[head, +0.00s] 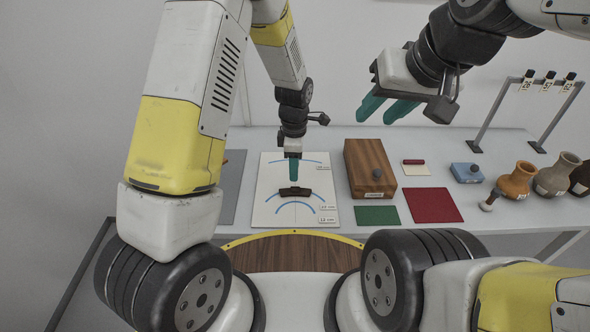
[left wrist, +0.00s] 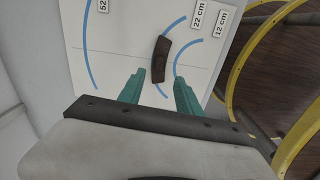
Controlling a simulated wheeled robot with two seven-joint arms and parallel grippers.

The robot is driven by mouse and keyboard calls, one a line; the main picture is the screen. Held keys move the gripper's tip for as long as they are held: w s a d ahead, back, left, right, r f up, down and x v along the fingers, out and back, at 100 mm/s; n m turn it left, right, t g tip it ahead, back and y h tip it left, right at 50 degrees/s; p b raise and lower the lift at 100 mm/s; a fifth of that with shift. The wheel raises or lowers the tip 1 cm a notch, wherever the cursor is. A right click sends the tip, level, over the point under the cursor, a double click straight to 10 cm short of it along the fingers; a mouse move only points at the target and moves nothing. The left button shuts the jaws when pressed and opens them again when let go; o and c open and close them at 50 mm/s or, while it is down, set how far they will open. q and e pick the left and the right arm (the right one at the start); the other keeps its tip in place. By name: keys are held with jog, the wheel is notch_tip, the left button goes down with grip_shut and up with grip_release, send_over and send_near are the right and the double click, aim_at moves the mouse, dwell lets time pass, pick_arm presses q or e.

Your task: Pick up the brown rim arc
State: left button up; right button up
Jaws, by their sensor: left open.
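The brown rim arc (head: 295,191) is a dark, slightly curved sherd lying on a white chart (head: 265,215) with blue arcs. In the left wrist view the rim arc (left wrist: 162,58) lies over the middle blue arc, beside the "22 cm" label. My left gripper (head: 293,179) points down above the chart, just behind the rim arc in the head view. In the left wrist view its teal fingers (left wrist: 160,77) are open and apart, with the near end of the rim arc just beyond their tips and nothing between them. My right gripper (head: 376,118) is raised, open and empty.
Right of the chart are a wooden box (head: 368,160), a green mat (head: 377,215) and a red mat (head: 431,204). Further right stand a blue block (head: 467,173), several clay vases (head: 518,180) and a rack (head: 530,79). A grey mat (head: 232,185) lies left.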

aim_at(295, 187)
pick_arm(q)
jog(key=shift+f+n, duration=0.15)
jog(key=shift+n, duration=0.25)
jog(key=shift+f, duration=0.3)
notch_tip(295, 187, down, 7)
jog(key=shift+w+d+r, duration=0.1)
grip_shut()
